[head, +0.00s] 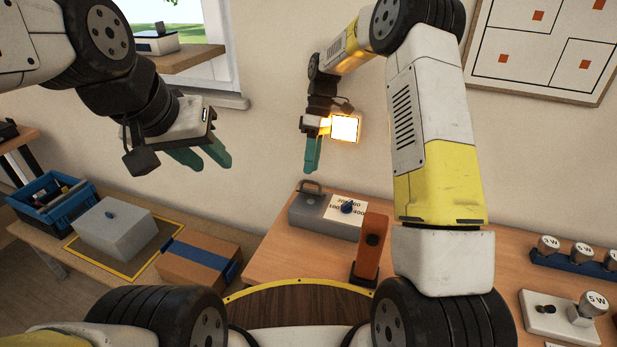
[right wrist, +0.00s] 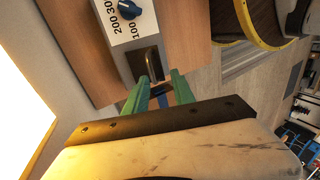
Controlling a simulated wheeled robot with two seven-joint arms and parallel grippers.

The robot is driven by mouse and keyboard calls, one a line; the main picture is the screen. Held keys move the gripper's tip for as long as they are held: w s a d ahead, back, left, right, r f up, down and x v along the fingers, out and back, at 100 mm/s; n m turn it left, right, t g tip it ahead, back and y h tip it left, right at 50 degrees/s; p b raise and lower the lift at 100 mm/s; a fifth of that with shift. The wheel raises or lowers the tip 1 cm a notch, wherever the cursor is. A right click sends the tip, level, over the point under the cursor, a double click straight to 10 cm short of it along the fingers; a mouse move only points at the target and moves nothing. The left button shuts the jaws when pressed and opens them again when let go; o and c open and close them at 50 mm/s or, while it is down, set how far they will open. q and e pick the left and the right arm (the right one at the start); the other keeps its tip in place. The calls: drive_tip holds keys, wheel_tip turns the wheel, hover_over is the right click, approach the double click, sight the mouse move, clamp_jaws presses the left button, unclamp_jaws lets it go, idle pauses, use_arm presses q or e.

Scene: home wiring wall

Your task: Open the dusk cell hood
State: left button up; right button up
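A small pale box with a dark top (head: 156,42) stands on a wooden shelf (head: 185,59) at the window; it may be the dusk cell with its hood, but I cannot tell for sure. My left gripper (head: 207,158) is below and to the right of it, in the air, with its green fingers apart and empty. My right gripper (head: 312,158) points down beside a glowing square panel (head: 345,128) on the wall. In the right wrist view its green fingers (right wrist: 158,88) are apart with nothing held; a handle shows beyond them.
A grey box with a dial (head: 318,215) and an orange upright piece (head: 371,250) stand on the right table. A grey box (head: 115,230), a cardboard box (head: 198,262) and a blue crate (head: 50,200) are on the left table. Bulbs (head: 582,252) stand at far right.

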drive_tip(key=s+a+r, duration=0.1)
drive_tip(key=s, duration=1.5)
drive_tip(key=shift+w+r, duration=0.1)
drive_tip(key=shift+w, duration=0.05)
